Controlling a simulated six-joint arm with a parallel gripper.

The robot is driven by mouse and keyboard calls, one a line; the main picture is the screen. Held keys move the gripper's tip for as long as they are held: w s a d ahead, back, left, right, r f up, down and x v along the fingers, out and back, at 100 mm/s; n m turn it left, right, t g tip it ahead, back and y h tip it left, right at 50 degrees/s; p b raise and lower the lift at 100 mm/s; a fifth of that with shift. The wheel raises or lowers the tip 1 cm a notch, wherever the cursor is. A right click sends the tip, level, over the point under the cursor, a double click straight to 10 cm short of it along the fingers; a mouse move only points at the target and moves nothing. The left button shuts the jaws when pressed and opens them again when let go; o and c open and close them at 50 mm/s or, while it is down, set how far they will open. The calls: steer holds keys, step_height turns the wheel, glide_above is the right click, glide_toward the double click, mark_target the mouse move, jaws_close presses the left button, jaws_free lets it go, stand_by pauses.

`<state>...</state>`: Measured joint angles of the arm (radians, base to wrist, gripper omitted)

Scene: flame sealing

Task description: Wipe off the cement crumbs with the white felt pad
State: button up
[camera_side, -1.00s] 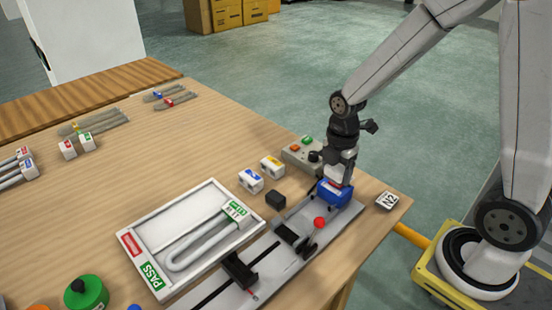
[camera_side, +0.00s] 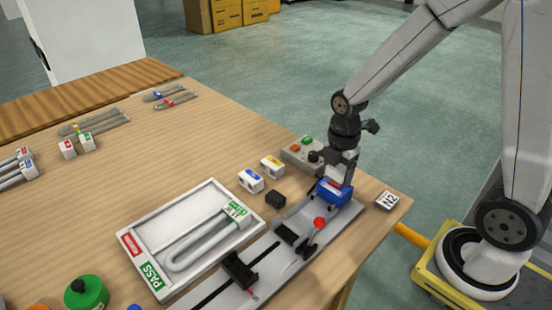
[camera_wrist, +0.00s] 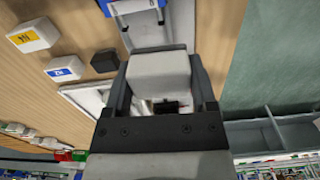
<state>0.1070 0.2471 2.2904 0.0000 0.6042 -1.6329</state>
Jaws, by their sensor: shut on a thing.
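In the wrist view my gripper (camera_wrist: 160,95) is shut on a white block, which looks like the white felt pad (camera_wrist: 160,72). In the side view the pad is mostly hidden by the gripper, and I cannot tell whether it touches the blue block. The blue block also shows at the top of the wrist view (camera_wrist: 130,5). I cannot make out any cement crumbs.
The grey rail (camera_side: 210,292) carries a red-knobbed clamp (camera_side: 319,223) and black holders. A white tray (camera_side: 128,224) with a bent tube lies left of it. Small white blocks (camera_side: 251,181), a black block (camera_side: 275,199) and a control box (camera_side: 300,153) stand close by.

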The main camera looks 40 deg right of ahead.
mark_target(311, 216)
steer(key=shift+a, duration=0.1)
steer(key=m, duration=0.2)
steer(key=a+f+m, duration=0.1)
steer(key=shift+w+m, duration=0.4)
steer(key=a+f+m, duration=0.1)
steer(key=m, duration=0.3)
steer(key=w+a+f+m, duration=0.1)
steer(key=m, duration=0.4)
steer(key=w+a+m, duration=0.1)
steer(key=m, duration=0.3)
steer(key=shift+a+f+m, duration=0.25)
steer(key=shift+f+m, duration=0.05)
steer(key=shift+f, duration=0.1)
steer(key=shift+f, duration=0.15)
steer(key=shift+f, duration=3.55)
steer(key=shift+f, duration=0.3)
